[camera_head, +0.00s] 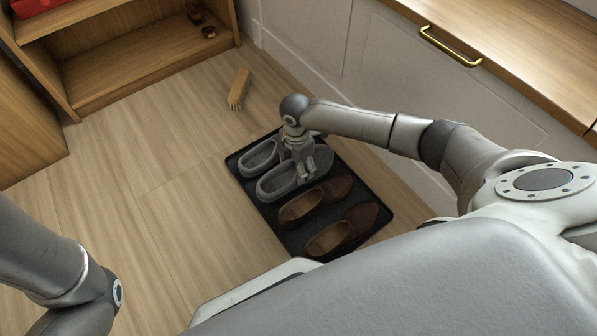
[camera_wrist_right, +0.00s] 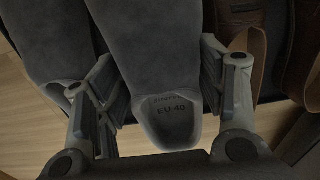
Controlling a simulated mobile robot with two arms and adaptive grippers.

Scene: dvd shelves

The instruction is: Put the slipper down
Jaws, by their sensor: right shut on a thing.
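A grey slipper (camera_head: 274,185) is in my right gripper (camera_head: 296,172), over the dark mat (camera_head: 376,209).
Two brown slippers (camera_head: 300,206) (camera_head: 328,239) lie on the nearer part of the mat. A shelf (camera_head: 150,66) stands at back left, and a cabinet with a brass handle (camera_head: 450,47) at right. The floor left of the mat is clear.

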